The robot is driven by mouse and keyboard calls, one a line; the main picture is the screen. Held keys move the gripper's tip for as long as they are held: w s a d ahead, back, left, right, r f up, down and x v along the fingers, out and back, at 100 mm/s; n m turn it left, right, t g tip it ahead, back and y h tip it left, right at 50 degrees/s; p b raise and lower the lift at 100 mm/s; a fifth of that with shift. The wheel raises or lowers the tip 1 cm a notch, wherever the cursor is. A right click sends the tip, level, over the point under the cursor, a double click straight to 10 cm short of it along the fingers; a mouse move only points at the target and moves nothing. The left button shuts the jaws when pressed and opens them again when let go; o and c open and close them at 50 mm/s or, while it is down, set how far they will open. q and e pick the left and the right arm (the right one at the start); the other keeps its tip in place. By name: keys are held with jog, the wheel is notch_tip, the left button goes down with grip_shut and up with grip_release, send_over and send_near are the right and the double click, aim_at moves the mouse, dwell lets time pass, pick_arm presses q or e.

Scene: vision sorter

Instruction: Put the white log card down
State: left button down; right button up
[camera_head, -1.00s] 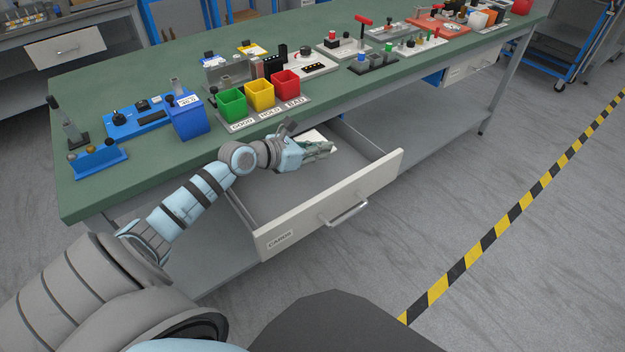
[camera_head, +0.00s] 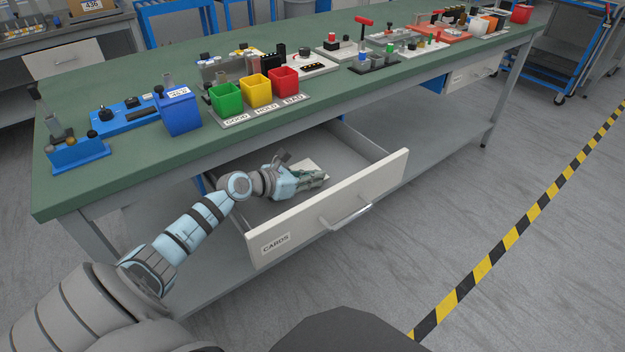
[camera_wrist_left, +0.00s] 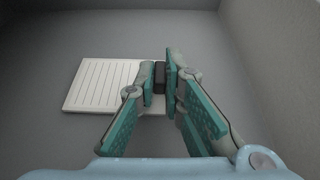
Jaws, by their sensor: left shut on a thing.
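The white log card (camera_wrist_left: 100,85) is a pale ruled plate with a dark tab (camera_wrist_left: 159,74) at its right side in the left wrist view. My left gripper (camera_wrist_left: 160,80) is shut on that tab. In the head view, my left gripper (camera_head: 314,179) is inside the open CARDS drawer (camera_head: 330,206), and part of the card (camera_head: 309,166) shows just behind it. The card looks flat and at or very near the drawer floor; I cannot tell whether it touches. The fingers hide its right part. My right gripper is not in view.
The drawer's front panel, side walls and the green bench top (camera_head: 130,170) surround the arm. Green (camera_head: 226,99), yellow (camera_head: 256,91) and red (camera_head: 285,81) bins and a blue box (camera_head: 180,112) stand above on the bench. The drawer floor around the card looks clear.

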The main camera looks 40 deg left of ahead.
pick_arm(q)
jog(key=c, duration=2.1)
grip_release()
jog(key=shift+f, duration=0.1)
jog(key=o, duration=0.4)
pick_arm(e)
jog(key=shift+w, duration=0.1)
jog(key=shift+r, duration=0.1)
pick_arm(q)
jog(key=shift+s+r, duration=0.15)
jog(key=shift+r, duration=0.05)
jog(key=p+v, duration=0.2)
jog(key=v, duration=0.5)
jog(key=shift+s+p, duration=0.15)
jog(key=shift+p, duration=0.25)
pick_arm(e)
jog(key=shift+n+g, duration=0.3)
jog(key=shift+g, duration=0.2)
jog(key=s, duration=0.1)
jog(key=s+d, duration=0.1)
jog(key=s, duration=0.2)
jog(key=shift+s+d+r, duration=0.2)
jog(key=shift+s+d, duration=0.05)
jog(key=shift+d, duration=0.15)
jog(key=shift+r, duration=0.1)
